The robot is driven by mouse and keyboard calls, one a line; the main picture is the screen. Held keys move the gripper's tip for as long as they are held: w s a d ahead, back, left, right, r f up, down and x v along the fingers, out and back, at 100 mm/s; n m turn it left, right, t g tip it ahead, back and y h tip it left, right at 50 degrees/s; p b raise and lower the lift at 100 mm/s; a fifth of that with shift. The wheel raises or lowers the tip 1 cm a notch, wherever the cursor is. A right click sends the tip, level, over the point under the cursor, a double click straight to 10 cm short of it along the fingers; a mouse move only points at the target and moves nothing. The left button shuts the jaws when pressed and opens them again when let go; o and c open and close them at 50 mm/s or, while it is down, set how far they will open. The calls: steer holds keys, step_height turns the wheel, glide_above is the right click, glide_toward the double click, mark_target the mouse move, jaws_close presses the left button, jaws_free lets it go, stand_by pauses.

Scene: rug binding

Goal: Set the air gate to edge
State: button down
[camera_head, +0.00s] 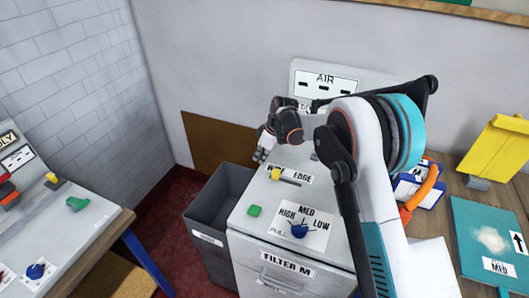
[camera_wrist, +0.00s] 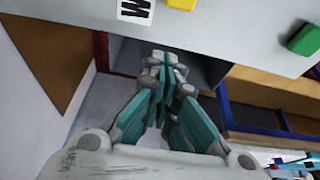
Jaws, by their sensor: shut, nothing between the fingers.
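The air gate's yellow knob (camera_head: 275,174) stands on the top of the white machine, at the left end of a short dark slot. The EDGE label (camera_head: 302,178) is to its right; the other label beside the knob is partly hidden. My gripper (camera_wrist: 165,62) is shut and empty. In the head view it (camera_head: 261,155) hangs just left of and behind the knob, apart from it, near the machine's back left edge.
A green button (camera_head: 254,211) and a blue dial (camera_head: 299,230) marked HIGH, MED, LOW are on the same top. A grey bin (camera_head: 205,213) stands to the left. An orange handle (camera_head: 422,188), yellow holder (camera_head: 497,150) and teal board (camera_head: 490,235) lie to the right.

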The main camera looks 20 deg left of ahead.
mark_target(276, 170)
steer(key=x, duration=0.3)
steer(key=shift+a+f, duration=0.15)
steer(key=shift+f, duration=0.25)
steer(key=d, duration=0.2)
steer(key=d+b, duration=0.1)
steer(key=d, duration=0.1)
steer(key=shift+s+r, duration=0.15)
steer(key=shift+d, duration=0.1)
steer(key=d, duration=0.5)
steer(key=d+b, duration=0.1)
steer(key=d, duration=0.2)
steer(key=shift+s+d, duration=0.2)
steer(key=shift+s, duration=0.15)
steer(key=a, duration=0.2)
steer(key=a+b, duration=0.1)
steer(key=a, duration=0.1)
steer(key=shift+w+a+r, duration=0.1)
steer(key=shift+w+r, duration=0.05)
steer(key=shift+r, duration=0.05)
steer(key=p+v, duration=0.2)
steer(key=v, duration=0.7)
steer(key=shift+r, duration=0.25)
